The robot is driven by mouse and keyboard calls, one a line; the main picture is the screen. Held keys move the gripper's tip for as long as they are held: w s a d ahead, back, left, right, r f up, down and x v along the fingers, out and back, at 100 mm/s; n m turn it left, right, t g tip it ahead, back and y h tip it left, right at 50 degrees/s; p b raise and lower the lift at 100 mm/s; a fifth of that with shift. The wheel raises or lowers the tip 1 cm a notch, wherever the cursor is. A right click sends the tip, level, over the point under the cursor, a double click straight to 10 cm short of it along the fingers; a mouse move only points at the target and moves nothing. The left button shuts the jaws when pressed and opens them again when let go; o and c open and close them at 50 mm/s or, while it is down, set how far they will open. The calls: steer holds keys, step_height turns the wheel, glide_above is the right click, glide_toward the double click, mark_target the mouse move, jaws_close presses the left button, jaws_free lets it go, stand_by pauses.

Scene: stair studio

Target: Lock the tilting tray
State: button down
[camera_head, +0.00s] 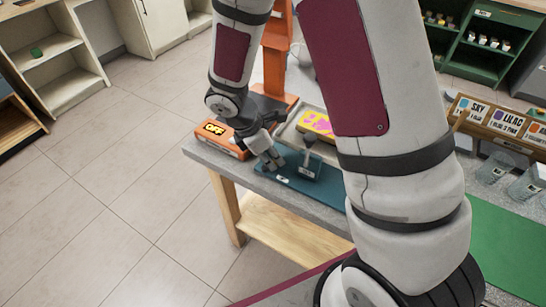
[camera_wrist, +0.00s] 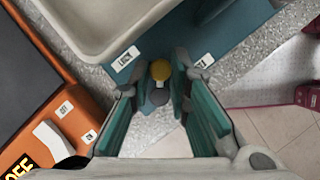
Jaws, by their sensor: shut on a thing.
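The grey tray (camera_wrist: 92,42) fills the upper left of the wrist view; part of its rim also shows in the head view (camera_head: 284,136). A teal base plate (camera_wrist: 235,30) lies beside it, with a white label reading LOCK (camera_wrist: 126,59) left of a yellow-knobbed lever (camera_wrist: 160,70) and another label (camera_wrist: 203,62) to its right. My gripper (camera_wrist: 157,82) has its fingers on either side of this lever and is shut on it. In the head view my gripper (camera_head: 272,160) reaches down to the teal plate (camera_head: 325,192); the knob is hidden there.
An orange box marked OFF (camera_head: 217,137) sits at the table's left corner. A yellow and pink piece (camera_head: 318,124) lies in the tray. Labelled bins (camera_head: 500,118) and clear cups (camera_head: 497,166) stand to the right.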

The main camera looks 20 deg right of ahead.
steer(key=n, duration=0.1)
steer(key=n+t, duration=0.1)
steer(key=n, duration=0.1)
steer(key=shift+w+n, duration=0.3)
steer(key=shift+w, duration=0.05)
steer(key=shift+w+a+n+t+y+b, duration=0.1)
steer(key=shift+w+n+t+y+b, duration=0.25)
steer(key=shift+n, duration=0.65)
steer(key=shift+a+n+t+y+b, duration=0.15)
steer(key=shift+n+t+b, duration=0.15)
steer(key=shift+n+t, duration=0.5)
steer(key=shift+n, duration=0.4)
steer(key=shift+g, duration=0.25)
steer(key=c, duration=1.5)
jaws_free()
steer(key=v, duration=1.2)
